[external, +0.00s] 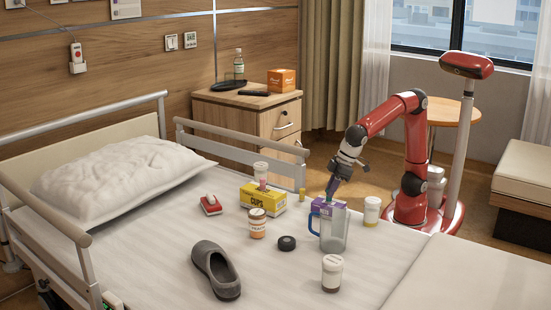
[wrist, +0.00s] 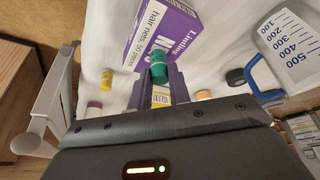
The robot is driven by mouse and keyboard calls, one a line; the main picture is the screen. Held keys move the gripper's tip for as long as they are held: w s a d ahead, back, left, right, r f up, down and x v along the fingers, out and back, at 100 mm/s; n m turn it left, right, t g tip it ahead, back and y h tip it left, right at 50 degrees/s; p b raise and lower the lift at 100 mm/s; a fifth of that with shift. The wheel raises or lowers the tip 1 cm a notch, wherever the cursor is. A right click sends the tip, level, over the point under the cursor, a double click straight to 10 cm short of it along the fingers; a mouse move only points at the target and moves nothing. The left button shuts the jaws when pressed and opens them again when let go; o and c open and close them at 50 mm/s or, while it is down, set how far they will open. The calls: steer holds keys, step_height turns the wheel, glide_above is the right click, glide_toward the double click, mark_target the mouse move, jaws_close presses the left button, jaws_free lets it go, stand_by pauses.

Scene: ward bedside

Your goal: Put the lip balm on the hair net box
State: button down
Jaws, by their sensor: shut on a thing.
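My gripper (external: 331,190) points down at the purple hair net box (external: 318,208), which lies on the bed behind the clear jug. In the wrist view my gripper (wrist: 159,82) is shut on a small tube with a green cap, which looks like the lip balm (wrist: 159,68). The lip balm is between the fingers and overlaps the near edge of the hair net box (wrist: 178,22). I cannot tell whether it touches the box. The box's lettered side shows in the wrist view; the jug hides part of the box in the external view.
A measuring jug (external: 334,232) with a blue handle stands close in front of the box. A white tub (external: 372,210) is at its right, a yellow cups box (external: 264,202) at its left. A small yellow cylinder (external: 302,194) and a black disc (external: 287,243) are nearby. The bed's front right is clear.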

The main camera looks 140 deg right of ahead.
steer(key=shift+f, duration=0.15)
steer(key=c, duration=1.3)
jaws_free()
steer(key=shift+r, duration=0.35)
steer(key=p+v, duration=0.2)
steer(key=v, duration=1)
steer(key=s+a+f+n+t+y, duration=0.1)
steer(key=s+a+f+n, duration=0.3)
steer(key=s, duration=0.6)
steer(key=s+a+f+n+t+y, duration=0.1)
steer(key=s+a+f+n+y, duration=0.1)
steer(key=s+a+f+n, duration=0.3)
steer(key=s+a+f, duration=0.1)
steer(key=s+a, duration=0.3)
steer(key=shift+s+a+f, duration=0.2)
steer(key=shift+s+f, duration=0.15)
